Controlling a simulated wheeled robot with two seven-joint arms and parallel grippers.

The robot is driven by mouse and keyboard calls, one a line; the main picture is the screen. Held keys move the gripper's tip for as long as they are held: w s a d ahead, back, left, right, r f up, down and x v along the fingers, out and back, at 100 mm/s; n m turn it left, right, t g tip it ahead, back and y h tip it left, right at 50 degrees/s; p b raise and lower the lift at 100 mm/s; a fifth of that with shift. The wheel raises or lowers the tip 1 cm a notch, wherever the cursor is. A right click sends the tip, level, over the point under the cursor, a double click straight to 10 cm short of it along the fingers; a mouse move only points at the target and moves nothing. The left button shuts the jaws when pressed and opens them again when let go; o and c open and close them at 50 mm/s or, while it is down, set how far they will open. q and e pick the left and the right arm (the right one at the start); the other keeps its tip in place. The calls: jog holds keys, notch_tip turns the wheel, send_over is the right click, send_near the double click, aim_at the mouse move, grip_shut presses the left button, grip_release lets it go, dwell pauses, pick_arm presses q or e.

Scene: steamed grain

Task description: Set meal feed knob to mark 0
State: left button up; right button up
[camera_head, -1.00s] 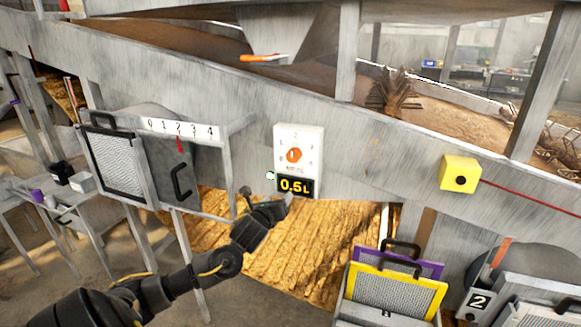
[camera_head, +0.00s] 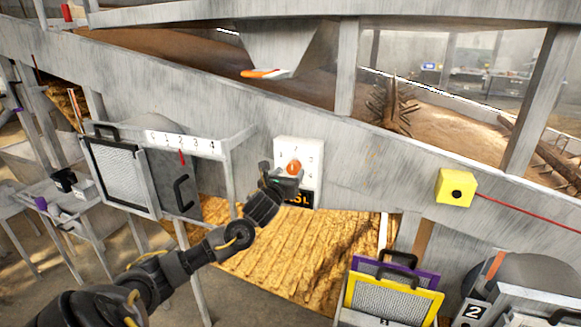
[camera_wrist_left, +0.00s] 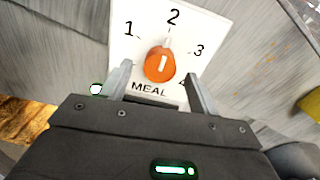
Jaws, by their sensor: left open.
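The meal feed knob (camera_head: 293,167) is a round orange knob on a white panel (camera_head: 315,150) fixed to the grey sloping beam. In the left wrist view the knob (camera_wrist_left: 160,65) shows with a white pointer towards mark 2. Marks 1, 2 and 3 and the word MEAL are readable there; the 4 is partly behind a finger and mark 0 is hidden. My left gripper (camera_head: 285,178) is open just in front of the panel. In the wrist view its fingers (camera_wrist_left: 160,80) stand apart either side of the knob's lower part; I cannot tell whether they touch it. My right gripper is out of view.
A display (camera_head: 300,199) under the knob is partly covered by my gripper. Left of the panel is a numbered scale (camera_head: 198,146) with a red pointer over a grey door. A yellow box (camera_head: 456,188) with a red cord is at right. Framed screens (camera_head: 395,300) stand below right.

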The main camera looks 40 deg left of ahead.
pick_arm(q)
jog(key=shift+x, duration=1.05)
jog(key=c, duration=1)
jog(key=shift+o, duration=0.2)
